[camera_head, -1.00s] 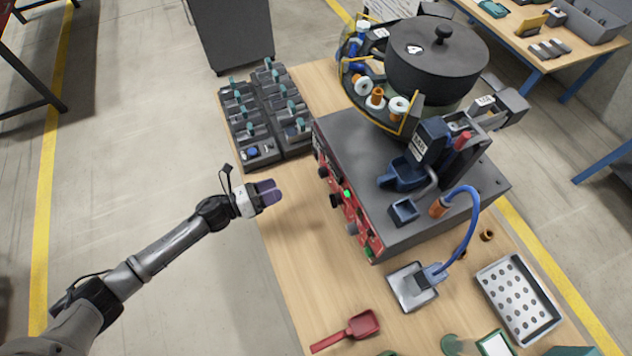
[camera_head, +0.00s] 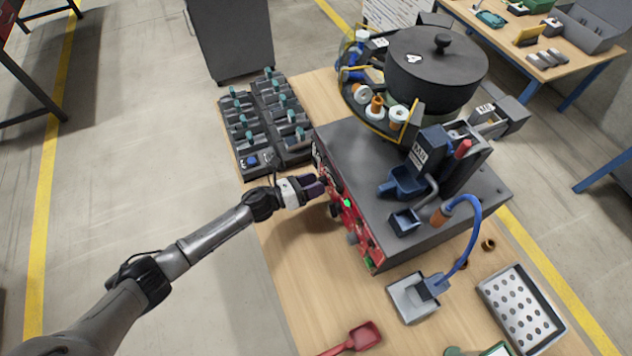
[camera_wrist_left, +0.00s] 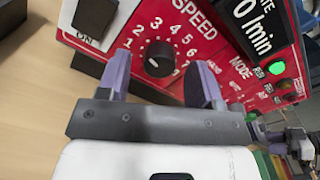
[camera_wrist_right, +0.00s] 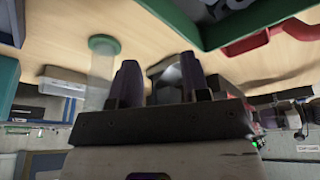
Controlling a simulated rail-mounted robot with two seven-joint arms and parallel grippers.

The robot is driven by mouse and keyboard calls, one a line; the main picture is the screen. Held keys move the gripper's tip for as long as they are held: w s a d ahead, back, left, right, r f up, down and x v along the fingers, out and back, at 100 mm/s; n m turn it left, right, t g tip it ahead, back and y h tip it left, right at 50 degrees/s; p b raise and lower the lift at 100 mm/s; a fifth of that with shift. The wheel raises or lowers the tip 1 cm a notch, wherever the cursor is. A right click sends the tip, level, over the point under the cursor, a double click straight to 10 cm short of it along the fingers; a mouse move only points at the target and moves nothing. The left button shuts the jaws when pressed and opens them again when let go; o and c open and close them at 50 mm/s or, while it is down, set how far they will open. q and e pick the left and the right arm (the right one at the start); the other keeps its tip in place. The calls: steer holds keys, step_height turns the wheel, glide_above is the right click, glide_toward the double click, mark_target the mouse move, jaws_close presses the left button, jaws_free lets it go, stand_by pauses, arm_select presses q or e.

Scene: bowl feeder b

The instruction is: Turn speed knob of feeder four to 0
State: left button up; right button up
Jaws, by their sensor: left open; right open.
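Feeder four is a dark grey box (camera_head: 370,155) with a red front panel (camera_head: 352,222) and a black bowl marked 4 (camera_head: 436,72) on top. In the left wrist view, the black speed knob (camera_wrist_left: 159,58) sits on the red panel beside the word SPEED, inside a ring of numbers. Its white pointer mark is on its left side. My left gripper (camera_head: 318,186) is at the panel. In the left wrist view, its open purple fingers (camera_wrist_left: 160,78) stand either side of the knob, with gaps visible. My right gripper (camera_wrist_right: 160,80) is open and empty in the right wrist view.
A red scoop (camera_head: 362,338), a grey dish (camera_head: 415,298) and a perforated metal tray (camera_head: 522,310) lie on the near table. A green light (camera_wrist_left: 277,67) glows on the panel.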

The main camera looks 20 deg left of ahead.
arm_select(q)
steer(key=shift+w+d, duration=0.35)
steer(key=c, duration=0.9)
